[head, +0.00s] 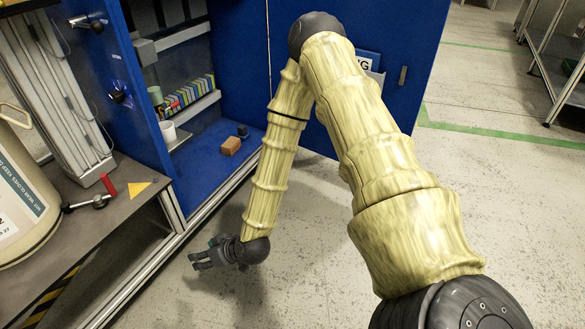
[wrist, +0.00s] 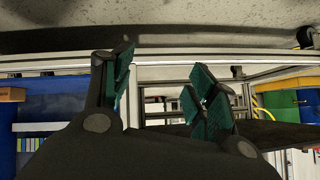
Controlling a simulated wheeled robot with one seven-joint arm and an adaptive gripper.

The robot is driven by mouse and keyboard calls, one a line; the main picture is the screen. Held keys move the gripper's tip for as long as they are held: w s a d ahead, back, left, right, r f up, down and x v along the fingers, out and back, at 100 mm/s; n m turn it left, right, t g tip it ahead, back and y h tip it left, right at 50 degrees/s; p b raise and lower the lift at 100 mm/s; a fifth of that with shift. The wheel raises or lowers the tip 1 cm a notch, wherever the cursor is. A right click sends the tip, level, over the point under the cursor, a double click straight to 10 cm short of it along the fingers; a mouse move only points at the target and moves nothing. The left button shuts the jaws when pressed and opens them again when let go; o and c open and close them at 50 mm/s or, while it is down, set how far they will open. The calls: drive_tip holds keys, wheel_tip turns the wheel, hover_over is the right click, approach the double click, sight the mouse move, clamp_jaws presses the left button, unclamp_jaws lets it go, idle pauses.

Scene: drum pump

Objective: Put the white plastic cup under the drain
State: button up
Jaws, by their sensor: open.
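A small white cup (head: 168,132) stands inside the blue cabinet, at the left end of the lower shelf area beneath the shelf of boxes. A cream drum (head: 20,205) stands on the bench at the left, with a red-handled tap (head: 90,201) at its lower right. I cannot make out a separate drain. My gripper (head: 200,257) hangs low over the floor in front of the bench and cabinet, well apart from the cup. In the wrist view its green-padded fingers (wrist: 160,85) are spread with nothing between them. I cannot make out the cup there.
The blue cabinet floor (head: 205,160) holds a brown block (head: 230,146) and a small dark object. Several coloured boxes (head: 190,93) line the shelf above. A yellow warning label (head: 138,189) is on the bench. Open grey floor (head: 320,260) lies around my gripper.

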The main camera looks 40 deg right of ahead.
drive_tip(key=s+f+g+h, duration=0.1)
drive_tip(key=s+f+g, duration=0.2)
drive_tip(key=s+f, duration=0.35)
drive_tip(key=s+f+g+h, duration=0.1)
drive_tip(key=s+f+g, duration=0.15)
drive_tip(key=s, duration=0.75)
drive_tip(key=s+d+f+g+h, duration=0.1)
drive_tip(key=s+d, duration=0.2)
drive_tip(key=s, duration=0.4)
drive_tip(key=s+d+f+m+g+h, duration=0.1)
drive_tip(key=s+d+g, duration=0.1)
drive_tip(key=s, duration=0.5)
drive_tip(key=shift+s+d+f+m+h, duration=0.2)
drive_tip(key=shift+s+d+m+h, duration=0.1)
drive_tip(key=shift+d, duration=0.5)
drive_tip(key=shift+g, duration=0.25)
drive_tip(key=shift+c, duration=0.2)
